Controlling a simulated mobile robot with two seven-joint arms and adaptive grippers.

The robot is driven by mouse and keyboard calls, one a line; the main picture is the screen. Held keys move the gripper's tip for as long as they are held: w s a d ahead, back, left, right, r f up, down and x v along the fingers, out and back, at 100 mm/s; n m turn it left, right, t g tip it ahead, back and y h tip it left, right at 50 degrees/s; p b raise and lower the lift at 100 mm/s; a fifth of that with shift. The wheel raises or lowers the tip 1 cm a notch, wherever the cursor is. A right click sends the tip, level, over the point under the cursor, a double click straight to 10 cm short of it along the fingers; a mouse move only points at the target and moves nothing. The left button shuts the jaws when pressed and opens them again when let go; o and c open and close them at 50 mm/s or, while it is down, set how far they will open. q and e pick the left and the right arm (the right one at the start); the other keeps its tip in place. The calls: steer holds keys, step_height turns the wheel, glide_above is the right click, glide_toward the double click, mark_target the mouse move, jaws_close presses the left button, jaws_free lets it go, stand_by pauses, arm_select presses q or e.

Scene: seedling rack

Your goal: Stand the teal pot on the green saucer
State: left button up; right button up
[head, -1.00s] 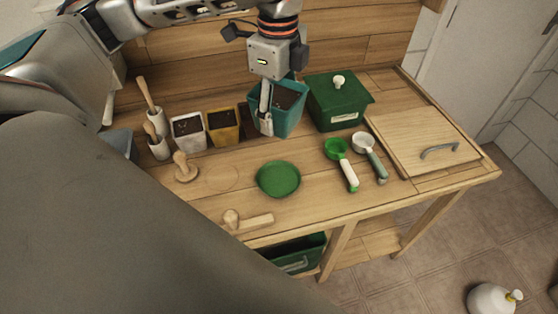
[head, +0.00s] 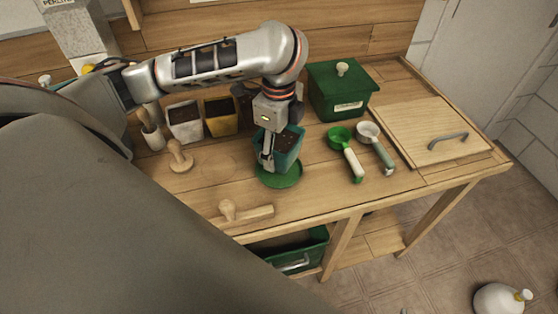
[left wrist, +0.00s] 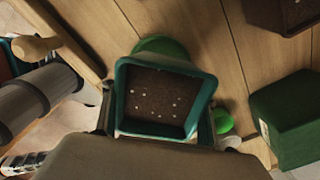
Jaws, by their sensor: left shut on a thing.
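The teal pot (head: 290,146), filled with dark soil, is upright in my left gripper (head: 268,158), which is shut on its wall. The green saucer (head: 280,181) lies on the bench directly below the pot, its near part showing. I cannot tell whether the pot's base touches the saucer or hangs just above it. In the left wrist view the pot (left wrist: 160,100) fills the middle, with specks on its soil, and a rim of the saucer (left wrist: 160,46) shows past its upper edge. My right gripper is not in view.
A green lidded box (head: 338,95) stands behind right. A green scoop (head: 345,150) and a grey-handled scoop (head: 374,145) lie to the right. Wooden tools (head: 245,213) lie in front.

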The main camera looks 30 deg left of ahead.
arm_select(q)
step_height(320, 180, down, 4)
steer(key=shift+r+b, duration=0.2)
steer(key=shift+b, duration=0.4)
steer(key=shift+r, duration=0.1)
steer(key=shift+f, duration=0.5)
steer(key=o, duration=1.4)
steer(key=shift+f, duration=0.1)
